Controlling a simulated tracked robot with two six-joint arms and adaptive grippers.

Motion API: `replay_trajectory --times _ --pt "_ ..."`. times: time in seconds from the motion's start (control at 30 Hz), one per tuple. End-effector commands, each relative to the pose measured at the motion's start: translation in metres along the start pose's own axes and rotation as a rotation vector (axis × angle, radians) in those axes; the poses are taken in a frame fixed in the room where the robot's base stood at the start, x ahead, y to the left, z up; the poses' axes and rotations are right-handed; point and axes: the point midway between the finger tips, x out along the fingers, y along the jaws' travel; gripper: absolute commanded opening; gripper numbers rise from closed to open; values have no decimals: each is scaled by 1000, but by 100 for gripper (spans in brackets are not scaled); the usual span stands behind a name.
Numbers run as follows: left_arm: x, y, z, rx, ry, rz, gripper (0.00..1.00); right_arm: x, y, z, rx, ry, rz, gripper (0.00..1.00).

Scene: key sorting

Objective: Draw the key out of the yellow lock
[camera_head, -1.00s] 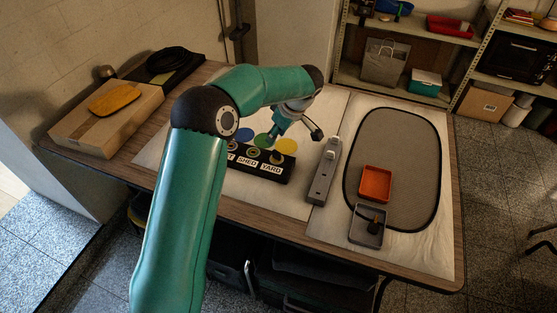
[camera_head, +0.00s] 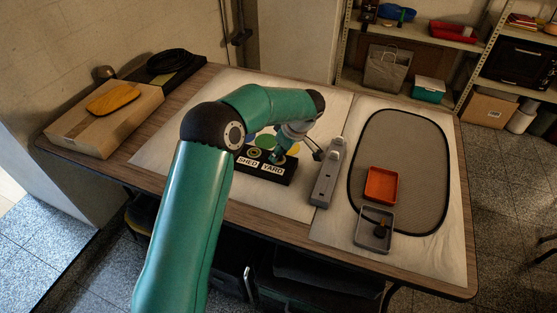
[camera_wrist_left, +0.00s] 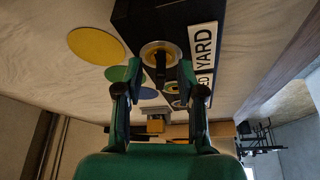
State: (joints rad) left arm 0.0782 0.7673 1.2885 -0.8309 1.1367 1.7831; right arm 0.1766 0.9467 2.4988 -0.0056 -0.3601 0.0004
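The black lock board (camera_head: 262,170) lies on the table with white SHED and YARD labels. My left gripper (camera_head: 279,156) is down at its YARD end and covers the lock there in the head view. In the left wrist view, that lock (camera_wrist_left: 160,52) is a brass-coloured ring on the board (camera_wrist_left: 140,20). My left gripper (camera_wrist_left: 161,68) has its two fingers apart, one on each side of the ring. I cannot make out a key clearly between them. A yellow disc (camera_wrist_left: 96,46) lies beside the board. My right gripper is not in view.
A long grey block (camera_head: 326,178) stands right of the board. Beyond it, an orange tray (camera_head: 381,184) and a grey tray (camera_head: 361,239) with a dark item lie on or by the grey mat (camera_head: 420,150). A cardboard box (camera_head: 90,137) stands at the left.

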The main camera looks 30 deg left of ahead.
Motion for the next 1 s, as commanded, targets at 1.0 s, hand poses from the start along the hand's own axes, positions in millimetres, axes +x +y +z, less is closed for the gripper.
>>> replay_trajectory --times 1.0 --pt "-16 0 -7 -1 1 2 0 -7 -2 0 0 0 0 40"
